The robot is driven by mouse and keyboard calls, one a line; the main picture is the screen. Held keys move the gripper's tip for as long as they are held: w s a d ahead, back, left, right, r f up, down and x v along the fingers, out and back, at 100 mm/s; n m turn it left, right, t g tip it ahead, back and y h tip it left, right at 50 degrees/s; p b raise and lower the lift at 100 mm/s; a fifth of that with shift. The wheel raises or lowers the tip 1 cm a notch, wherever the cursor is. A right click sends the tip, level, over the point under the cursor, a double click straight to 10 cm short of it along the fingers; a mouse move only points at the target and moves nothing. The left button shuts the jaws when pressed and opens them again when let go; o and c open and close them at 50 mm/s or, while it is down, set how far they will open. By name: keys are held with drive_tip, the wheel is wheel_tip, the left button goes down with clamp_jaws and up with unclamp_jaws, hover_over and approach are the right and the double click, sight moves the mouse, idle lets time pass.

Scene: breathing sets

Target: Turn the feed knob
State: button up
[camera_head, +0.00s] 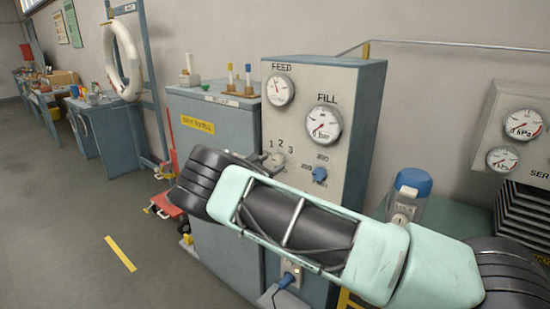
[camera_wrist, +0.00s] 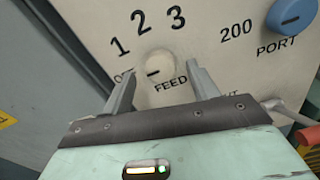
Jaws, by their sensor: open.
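The feed knob (camera_wrist: 162,66) is a pale round knob with a short dark mark, on the cream panel, with "FEED" printed below it. Its mark lies on the side toward the partly hidden "OFF" label; 1, 2 and 3 curve above. My gripper (camera_wrist: 158,80) is open, with one finger on each side of the knob in the wrist view. I cannot tell whether either finger touches it. In the head view the knob (camera_head: 275,160) shows below the numbers on the panel (camera_head: 300,100), just beyond my arm, which hides much of the gripper.
A blue port knob (camera_wrist: 290,15) sits to the right on the same panel; it also shows in the head view (camera_head: 319,174). FEED (camera_head: 280,90) and FILL (camera_head: 323,124) gauges are above. A blue-capped canister (camera_head: 412,185) stands to the right.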

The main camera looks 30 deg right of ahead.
sight(278, 160)
drive_tip(key=shift+x, duration=1.4)
drive_tip(key=c, duration=1)
